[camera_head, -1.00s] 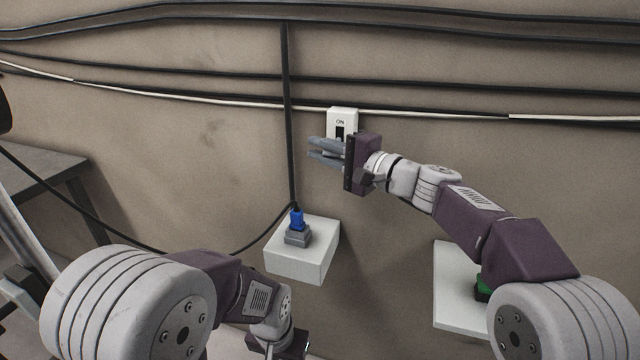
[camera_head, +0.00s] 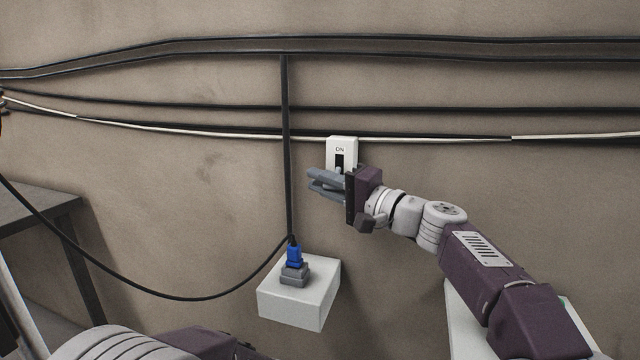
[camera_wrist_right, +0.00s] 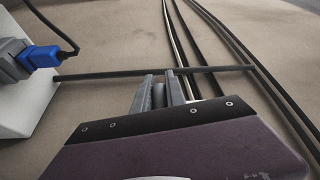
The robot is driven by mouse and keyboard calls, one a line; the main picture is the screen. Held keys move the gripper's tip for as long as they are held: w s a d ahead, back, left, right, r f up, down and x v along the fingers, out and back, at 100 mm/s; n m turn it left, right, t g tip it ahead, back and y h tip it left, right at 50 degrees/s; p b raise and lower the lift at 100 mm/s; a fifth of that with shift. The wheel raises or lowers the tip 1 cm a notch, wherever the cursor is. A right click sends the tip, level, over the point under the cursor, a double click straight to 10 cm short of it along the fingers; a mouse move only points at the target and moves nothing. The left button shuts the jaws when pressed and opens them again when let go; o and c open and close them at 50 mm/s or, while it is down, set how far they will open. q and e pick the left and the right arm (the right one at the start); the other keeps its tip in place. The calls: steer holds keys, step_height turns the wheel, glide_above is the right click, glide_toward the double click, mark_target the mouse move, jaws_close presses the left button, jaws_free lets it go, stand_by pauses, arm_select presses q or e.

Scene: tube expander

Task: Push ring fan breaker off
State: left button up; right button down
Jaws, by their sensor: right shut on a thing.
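The white breaker (camera_head: 342,142) is on the wall in the head view, with "ON" printed above a dark slot. Its lower part is hidden behind my right gripper. My right gripper (camera_head: 322,184) reaches the breaker from the right, its grey fingers at the lower part of the breaker. The fingers are close together, shut on a small grey piece that looks like the breaker's lever (camera_head: 338,171). The right wrist view shows the fingers (camera_wrist_right: 158,92) with a grey piece between them. My left gripper is out of view; only part of that arm shows at the bottom.
A white box (camera_head: 298,300) with a grey socket and blue plug (camera_head: 294,256) projects from the wall below left. Black and white cables run along the wall above, and one black cable (camera_head: 287,150) hangs just left of my right gripper. A grey table (camera_head: 40,208) stands at far left.

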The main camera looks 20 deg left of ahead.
steer(key=c, duration=1.4)
jaws_free()
steer(key=shift+f, duration=0.15)
steer(key=shift+o, duration=0.2)
steer(key=b+v, duration=0.1)
steer(key=v, duration=0.8)
